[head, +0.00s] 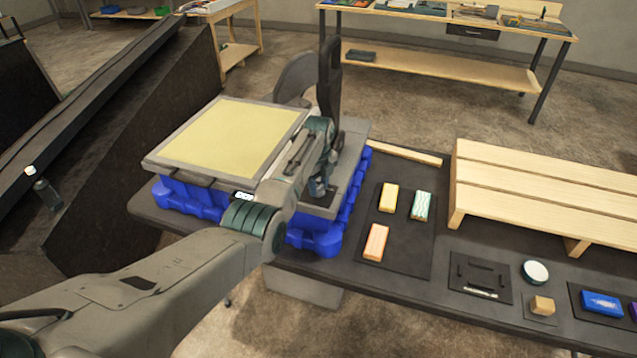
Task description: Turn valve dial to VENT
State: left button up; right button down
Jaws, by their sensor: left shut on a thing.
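The console (172,163) is a grey-topped unit on a blue base (185,199), at the left end of the dark table. A large pale yellow panel (235,137) covers most of its top. My left arm reaches across its front right corner. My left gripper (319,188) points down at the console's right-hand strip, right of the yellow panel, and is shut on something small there. The valve dial is hidden by the gripper and wrist, so its pointer and the VENT mark cannot be read. My right gripper is out of view.
A dark mat (412,240) with several coloured blocks lies right of the console. A slatted wooden rack (545,195) stands farther right. A white round item (535,271) and a blue block (602,303) sit near the front. A dark sloping conveyor (95,85) is at left.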

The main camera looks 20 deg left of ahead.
pick_arm(q)
jog(key=n+p, duration=0.1)
jog(key=n, duration=0.2)
jog(key=shift+r+n, duration=0.15)
jog(key=shift+n, duration=0.25)
jog(key=n, duration=0.3)
jog(key=shift+n+p, duration=0.3)
jog(key=n, duration=0.4)
jog(key=shift+p, duration=0.3)
jog(key=shift+n, duration=1.4)
jog(key=o, duration=1)
